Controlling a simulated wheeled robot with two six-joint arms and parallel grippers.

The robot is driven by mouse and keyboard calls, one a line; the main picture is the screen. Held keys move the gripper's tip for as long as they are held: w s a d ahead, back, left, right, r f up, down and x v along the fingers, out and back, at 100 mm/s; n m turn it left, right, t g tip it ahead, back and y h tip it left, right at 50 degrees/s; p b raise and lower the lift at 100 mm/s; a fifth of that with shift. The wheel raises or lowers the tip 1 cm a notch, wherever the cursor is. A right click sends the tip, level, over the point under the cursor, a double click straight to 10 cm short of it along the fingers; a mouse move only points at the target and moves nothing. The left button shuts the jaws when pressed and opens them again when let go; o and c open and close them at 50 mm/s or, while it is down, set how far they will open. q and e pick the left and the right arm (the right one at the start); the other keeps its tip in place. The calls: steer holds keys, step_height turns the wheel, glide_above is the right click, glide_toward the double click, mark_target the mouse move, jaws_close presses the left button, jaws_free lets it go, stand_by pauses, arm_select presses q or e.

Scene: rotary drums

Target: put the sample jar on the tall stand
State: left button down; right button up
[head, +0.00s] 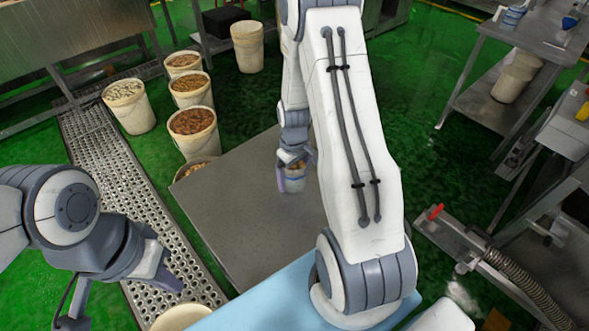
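The sample jar (297,171) is a small container with brownish contents and a pale lower part. It hangs at the tip of my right gripper (292,170), whose fingers close around its sides above the grey metal top (235,235). The fingers hide part of the jar. The gap between jar and top is hard to judge. My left gripper (122,298) is at the lower left with its fingers spread apart and nothing visible between them. I cannot tell for sure which surface is the tall stand; the grey metal top is the one under the jar.
Several white buckets of brown pieces (193,122) stand behind and left of the grey top. A perforated metal drain strip (105,160) runs along the left. A light blue surface (262,303) lies at the front. A metal table (500,95) stands at the right.

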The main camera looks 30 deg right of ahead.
step_height(320, 180, up, 12)
steer(key=b, duration=0.1)
steer(key=s+a+r+n, duration=0.2)
steer(key=a+r, duration=0.1)
steer(key=a, duration=0.7)
steer(key=s+a+r+n, duration=0.1)
steer(key=s+a+r, duration=0.1)
steer(key=s+a, duration=0.5)
steer(key=s+a+r+n+y, duration=0.1)
steer(key=s+a+r+n, duration=0.1)
steer(key=s+a, duration=0.6)
steer(key=s, duration=0.3)
steer(key=shift+a+r+n, duration=0.25)
steer(key=shift+r+n, duration=0.05)
steer(key=shift+w, duration=0.1)
